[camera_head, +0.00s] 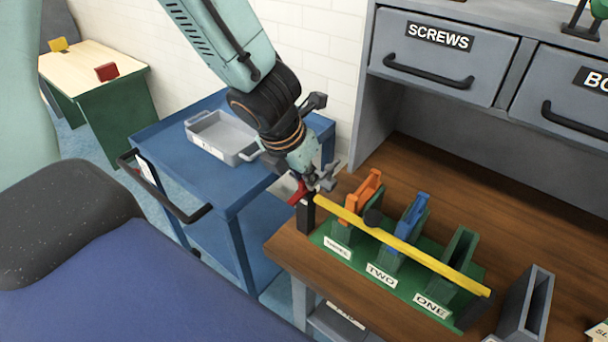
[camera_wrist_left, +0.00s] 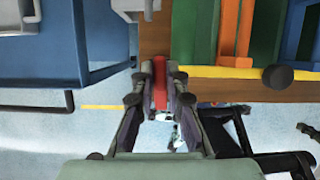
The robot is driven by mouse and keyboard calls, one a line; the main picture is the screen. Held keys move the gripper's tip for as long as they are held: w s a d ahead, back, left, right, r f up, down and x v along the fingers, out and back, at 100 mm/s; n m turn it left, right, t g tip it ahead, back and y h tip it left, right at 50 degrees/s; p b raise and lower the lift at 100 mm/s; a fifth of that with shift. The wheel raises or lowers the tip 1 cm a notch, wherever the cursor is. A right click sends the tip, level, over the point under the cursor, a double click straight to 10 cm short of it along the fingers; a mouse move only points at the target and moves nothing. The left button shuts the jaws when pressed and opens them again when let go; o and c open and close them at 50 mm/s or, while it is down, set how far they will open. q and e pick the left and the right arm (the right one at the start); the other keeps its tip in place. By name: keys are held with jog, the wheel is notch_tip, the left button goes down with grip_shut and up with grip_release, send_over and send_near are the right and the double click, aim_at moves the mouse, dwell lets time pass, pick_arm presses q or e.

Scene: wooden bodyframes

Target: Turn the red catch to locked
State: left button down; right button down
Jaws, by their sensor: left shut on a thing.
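The red catch (camera_head: 297,193) sits on top of a dark post (camera_head: 305,214) at the left end of the yellow bar (camera_head: 400,245). My left gripper (camera_head: 318,184) is shut on the red catch. In the left wrist view the catch (camera_wrist_left: 160,84) shows as a red strip between the two fingers (camera_wrist_left: 158,90). The fingers hide part of the catch. My right gripper is not in view.
An orange piece (camera_head: 362,190) and a blue piece (camera_head: 410,215) stand in the rack slots. A grey holder (camera_head: 526,305) stands right of the rack. A blue cart (camera_head: 165,140) with a grey tray (camera_head: 222,137) is at left. Drawers (camera_head: 440,55) hang above the wooden bench.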

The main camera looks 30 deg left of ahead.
pick_arm(q)
jog(key=shift+n+y+b, duration=0.4)
jog(key=shift+n+b, duration=0.1)
jog(key=shift+n, duration=0.4)
jog(key=shift+d+n+y, duration=0.1)
jog(key=shift+n+y, duration=0.2)
jog(key=shift+n, duration=0.5)
jog(key=n+y+p, duration=0.1)
jog(key=n, duration=0.1)
jog(key=shift+r+n+g, duration=0.15)
jog(key=shift+n+g, duration=0.15)
jog(key=shift+n, duration=0.1)
jog(key=shift+w+d+n+y+p, duration=0.1)
jog(key=shift+n+y+p, duration=0.2)
jog(key=shift+n+p, duration=0.55)
jog(key=n+g+p, duration=0.1)
jog(key=n+p, duration=0.2)
jog(key=p, duration=0.1)
jog(key=n+g+y+p, duration=0.1)
jog(key=n+p, duration=0.2)
jog(key=n, duration=0.1)
jog(key=shift+w+d+g+p, duration=0.15)
jog(key=shift+g+p, duration=0.25)
jog(key=shift+w+n+g+y+p, duration=0.1)
jog(key=shift+n+g+y+p, duration=0.3)
jog(key=shift+n+p, duration=0.8)
jog(key=shift+n, duration=0.25)
jog(key=c, duration=1.4)
grip_release()
